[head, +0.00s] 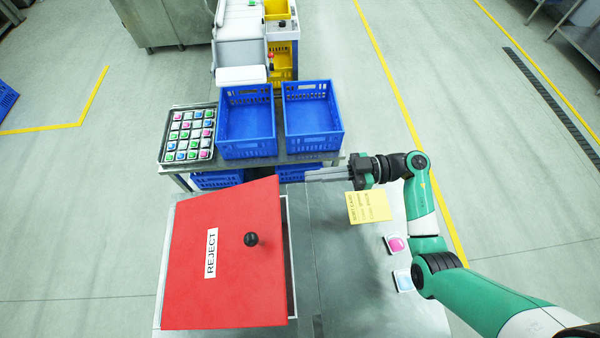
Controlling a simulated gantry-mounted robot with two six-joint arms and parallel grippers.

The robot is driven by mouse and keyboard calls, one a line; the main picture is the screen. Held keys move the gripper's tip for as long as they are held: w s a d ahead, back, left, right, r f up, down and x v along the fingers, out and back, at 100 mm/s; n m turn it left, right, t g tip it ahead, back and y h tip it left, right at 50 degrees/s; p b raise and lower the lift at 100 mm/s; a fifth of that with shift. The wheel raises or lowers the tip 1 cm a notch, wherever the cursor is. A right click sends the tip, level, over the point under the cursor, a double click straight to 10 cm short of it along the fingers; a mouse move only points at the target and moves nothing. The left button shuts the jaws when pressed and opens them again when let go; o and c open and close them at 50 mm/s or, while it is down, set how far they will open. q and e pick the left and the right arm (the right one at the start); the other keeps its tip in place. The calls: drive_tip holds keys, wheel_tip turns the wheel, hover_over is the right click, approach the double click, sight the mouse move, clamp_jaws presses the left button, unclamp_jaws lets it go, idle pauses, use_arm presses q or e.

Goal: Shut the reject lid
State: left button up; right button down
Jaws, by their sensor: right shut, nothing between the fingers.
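The red reject lid (225,275) lies over a grey metal bin (291,245) on the near table. It carries a white REJECT label and a black round knob (251,239). The lid looks tilted and skewed against the bin, with the bin's rim showing along its right side. I cannot tell how wide the gap is. My right gripper (308,176) is shut and empty. It points left, just beyond the lid's far right corner, and appears apart from the lid. My left gripper is not in view.
Behind stand two blue crates (247,146) (313,138) and a tray of coloured pieces (164,146).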

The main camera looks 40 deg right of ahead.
use_arm(q)
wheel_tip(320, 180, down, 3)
drive_tip(key=b, duration=0.3)
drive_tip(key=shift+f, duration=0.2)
use_arm(e)
drive_tip(key=w+a+f, duration=0.4)
drive_tip(key=a, duration=0.2)
drive_tip(key=shift+w+a, duration=0.2)
drive_tip(key=shift+w, duration=0.1)
